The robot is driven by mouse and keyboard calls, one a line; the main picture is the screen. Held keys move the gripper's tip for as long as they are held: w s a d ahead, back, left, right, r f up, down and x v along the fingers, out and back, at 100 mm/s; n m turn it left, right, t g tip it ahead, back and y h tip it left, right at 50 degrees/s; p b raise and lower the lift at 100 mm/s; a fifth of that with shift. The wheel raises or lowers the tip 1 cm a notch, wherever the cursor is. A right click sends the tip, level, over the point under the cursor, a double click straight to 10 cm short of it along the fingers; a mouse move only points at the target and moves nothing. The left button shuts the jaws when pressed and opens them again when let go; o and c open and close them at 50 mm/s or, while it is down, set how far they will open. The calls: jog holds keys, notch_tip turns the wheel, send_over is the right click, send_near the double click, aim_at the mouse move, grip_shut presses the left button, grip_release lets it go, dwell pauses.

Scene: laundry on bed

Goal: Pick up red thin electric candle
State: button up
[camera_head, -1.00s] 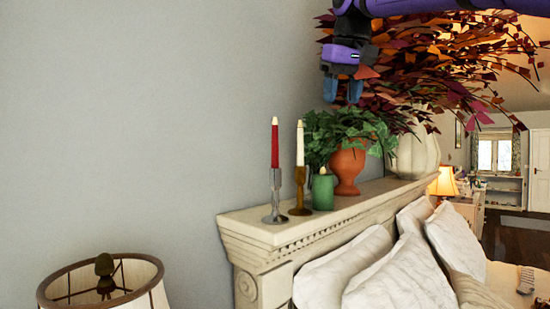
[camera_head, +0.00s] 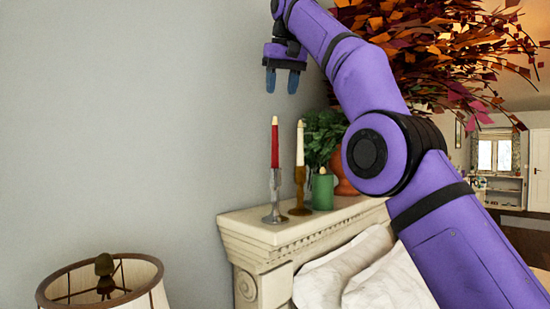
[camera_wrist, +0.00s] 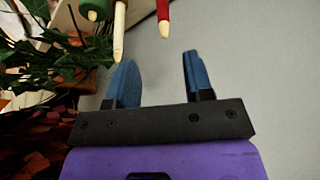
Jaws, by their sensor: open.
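In the wrist view the red candle (camera_wrist: 163,18) shows at the top, beyond the gap between the two blue fingers (camera_wrist: 158,75). Its pale tip points toward the gripper, apart from the fingers.
A white candle (camera_head: 300,145) in a brown holder and a green candle (camera_head: 323,190) stand close to the right. Behind them are a leafy plant (camera_head: 323,132) and a large autumn-leaf bunch (camera_head: 430,50). The wall on the left is bare; a lampshade (camera_head: 150,298) stands below.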

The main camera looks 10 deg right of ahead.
aim_at(276, 120)
jog(key=shift+w+a+f, duration=0.15)
jog(key=shift+x, duration=5.25)
jog(key=shift+a, duration=0.1)
grip_shut()
